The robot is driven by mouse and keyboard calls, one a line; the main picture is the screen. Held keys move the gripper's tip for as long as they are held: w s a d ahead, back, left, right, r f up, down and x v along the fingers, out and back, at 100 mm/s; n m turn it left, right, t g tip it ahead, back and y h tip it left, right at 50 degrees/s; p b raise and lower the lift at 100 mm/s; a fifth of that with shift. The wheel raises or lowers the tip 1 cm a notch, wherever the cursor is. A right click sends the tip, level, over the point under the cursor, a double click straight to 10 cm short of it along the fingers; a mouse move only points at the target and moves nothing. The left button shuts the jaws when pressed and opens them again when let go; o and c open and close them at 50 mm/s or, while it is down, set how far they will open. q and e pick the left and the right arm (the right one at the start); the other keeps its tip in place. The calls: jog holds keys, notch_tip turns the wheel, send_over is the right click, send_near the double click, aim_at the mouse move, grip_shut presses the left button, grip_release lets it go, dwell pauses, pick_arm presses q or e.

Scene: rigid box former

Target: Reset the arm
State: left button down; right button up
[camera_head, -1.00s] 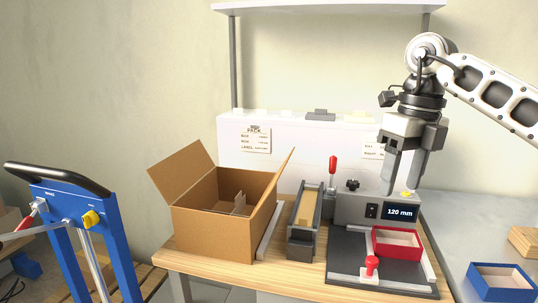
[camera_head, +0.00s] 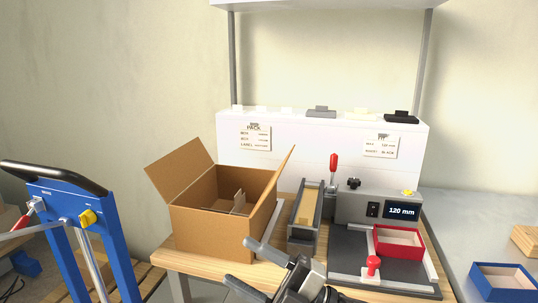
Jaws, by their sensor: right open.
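My right gripper (camera_head: 239,262) is low in the head view, at the bottom middle, in front of the wooden bench's front edge. Its two dark fingers are spread apart, point left and hold nothing. The rest of my right arm is cut off by the lower picture edge. My left gripper is not in view. The open cardboard box (camera_head: 210,231) stands on the bench behind and left of the gripper. The box former (camera_head: 346,252) with its "120 mm" display (camera_head: 402,211) stands to the right, and a red open box (camera_head: 398,241) sits on it.
A narrow grey tray with a tan strip (camera_head: 306,214) and a red-handled lever (camera_head: 333,170) stand beside the former. A red knob (camera_head: 372,265) is at its front. A blue box (camera_head: 503,279) lies on the grey table at right. A blue trolley (camera_head: 75,235) stands left.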

jog(key=s+d+f+m+t+h, duration=0.35)
jog(key=d+f+m+h, duration=0.4)
jog(key=f+m, duration=0.4)
jog(key=s+d+f+m+t+h, duration=0.35)
jog(key=d+f+m+h, duration=0.35)
jog(key=f+m+h, duration=0.35)
jog(key=s+d+f+m+g, duration=0.3)
jog(key=s+f, duration=0.4)
jog(key=s, duration=0.1)
jog(key=shift+m+g, duration=0.3)
jog(key=shift+m, duration=0.1)
jog(key=shift+d+f, duration=0.1)
